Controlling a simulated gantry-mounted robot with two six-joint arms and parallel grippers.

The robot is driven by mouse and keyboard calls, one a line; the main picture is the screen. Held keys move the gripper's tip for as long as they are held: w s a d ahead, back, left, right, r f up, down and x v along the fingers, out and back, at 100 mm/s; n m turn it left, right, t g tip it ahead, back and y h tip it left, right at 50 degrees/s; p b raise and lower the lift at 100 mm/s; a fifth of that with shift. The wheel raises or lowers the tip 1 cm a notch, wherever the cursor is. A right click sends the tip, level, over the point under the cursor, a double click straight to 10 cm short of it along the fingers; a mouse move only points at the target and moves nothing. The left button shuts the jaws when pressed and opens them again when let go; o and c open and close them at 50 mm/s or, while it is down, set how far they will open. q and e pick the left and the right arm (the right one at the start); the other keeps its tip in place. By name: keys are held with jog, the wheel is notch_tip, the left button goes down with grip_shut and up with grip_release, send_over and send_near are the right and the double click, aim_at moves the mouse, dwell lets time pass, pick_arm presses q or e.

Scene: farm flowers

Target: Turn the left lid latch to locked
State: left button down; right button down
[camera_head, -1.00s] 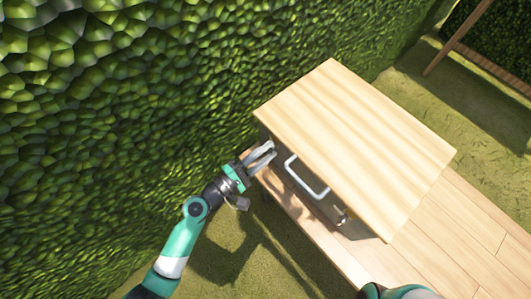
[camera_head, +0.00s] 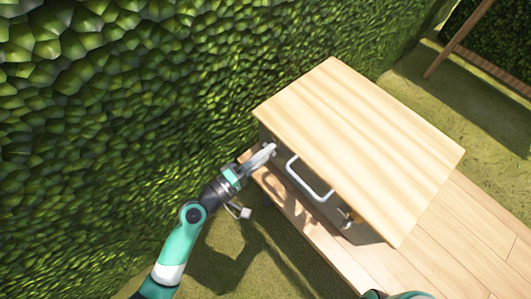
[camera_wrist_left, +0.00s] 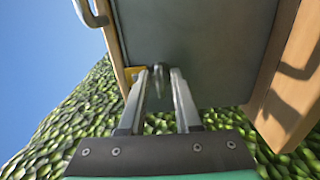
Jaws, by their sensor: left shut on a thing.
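A box with a pale wooden lid (camera_head: 350,140) and a grey front stands on a wooden bench. My left gripper (camera_head: 267,151) is at the left end of the box front, under the lid edge. In the left wrist view, its two fingers (camera_wrist_left: 163,76) are shut on the left lid latch (camera_wrist_left: 158,82), a small metal piece beside a yellow patch (camera_wrist_left: 133,73). The fingers hide most of the latch, so its angle is hard to tell. The right latch (camera_head: 347,218) shows at the other end of the front. My right gripper is out of view.
A silver handle (camera_head: 308,184) sticks out from the box front between the latches. A leafy hedge (camera_head: 120,110) rises close behind my left arm. The bench planks (camera_head: 450,235) are clear at the lower right.

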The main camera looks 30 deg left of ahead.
pick_arm(q)
jog(key=c, duration=0.6)
grip_release()
jog(key=v, duration=1.1)
jog(key=shift+s+a+p, duration=0.15)
jog(key=shift+s+p, duration=0.15)
jog(key=shift+p, duration=0.1)
